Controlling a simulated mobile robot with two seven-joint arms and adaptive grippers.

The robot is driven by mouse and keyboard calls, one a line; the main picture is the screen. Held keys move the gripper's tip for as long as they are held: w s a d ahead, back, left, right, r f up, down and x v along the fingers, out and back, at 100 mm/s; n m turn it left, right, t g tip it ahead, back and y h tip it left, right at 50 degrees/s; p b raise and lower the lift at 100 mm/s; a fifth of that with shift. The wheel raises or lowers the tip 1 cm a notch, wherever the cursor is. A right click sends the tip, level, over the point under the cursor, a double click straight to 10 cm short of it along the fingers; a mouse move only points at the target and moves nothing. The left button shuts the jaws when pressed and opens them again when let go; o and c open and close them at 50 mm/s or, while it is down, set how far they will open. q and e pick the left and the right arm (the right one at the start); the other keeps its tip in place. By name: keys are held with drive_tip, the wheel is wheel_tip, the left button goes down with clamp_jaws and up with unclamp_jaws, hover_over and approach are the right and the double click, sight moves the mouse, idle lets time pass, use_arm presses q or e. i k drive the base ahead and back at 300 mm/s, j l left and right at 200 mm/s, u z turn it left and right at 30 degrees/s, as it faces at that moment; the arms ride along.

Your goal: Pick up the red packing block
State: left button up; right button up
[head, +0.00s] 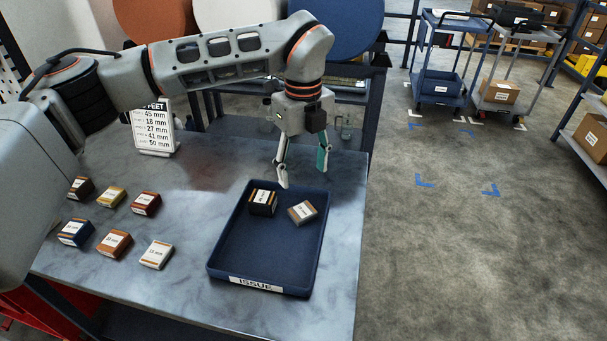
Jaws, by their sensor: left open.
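The red packing block (146,204) lies on the grey worktop, at the right end of the back row of loose blocks. It has a white label on top. My left gripper (303,173) points down near the back edge of the blue ISSUE tray (228,235), well to the right of the red block. Its two fingers are apart with nothing between them. My right gripper is not in view.
Near the red block lie yellow (111,196), dark brown (80,188), blue (75,233), orange-brown (114,244) and cream (157,255) blocks. The tray holds a black (263,203) and a tan block (302,212). A sign (154,128) stands behind.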

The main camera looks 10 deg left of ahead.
sight(147, 202)
drive_tip(key=k, duration=1)
